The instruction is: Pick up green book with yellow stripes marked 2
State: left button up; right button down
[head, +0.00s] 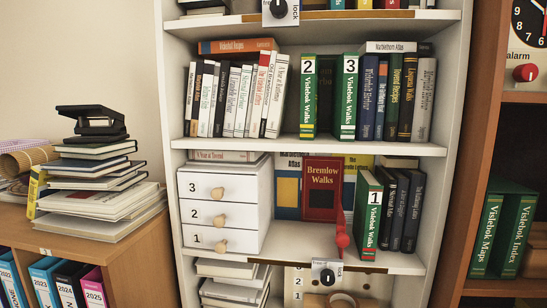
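The green book marked 2 (308,110) stands upright on the upper shelf of the white bookcase, its spine facing me with yellow stripes and the words Vislebok Walks. An open gap lies to its right. Beyond the gap stands a similar green book marked 3 (347,110). A third one, marked 1 (371,222), leans slightly on the shelf below. Neither of my grippers is in view.
White books (245,100) stand left of book 2, with an orange book (237,46) lying on top. Below are a white drawer unit (240,190), a red Bremlow Walks book (322,190) and a red object (342,236). A wooden cabinet (150,262) stands left.

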aim_at(310, 63)
jog(key=u, duration=0.9)
jog(key=i, duration=0.1)
jog(key=z, duration=3)
jog(key=i, duration=0.65)
jog(key=u, duration=2.15)
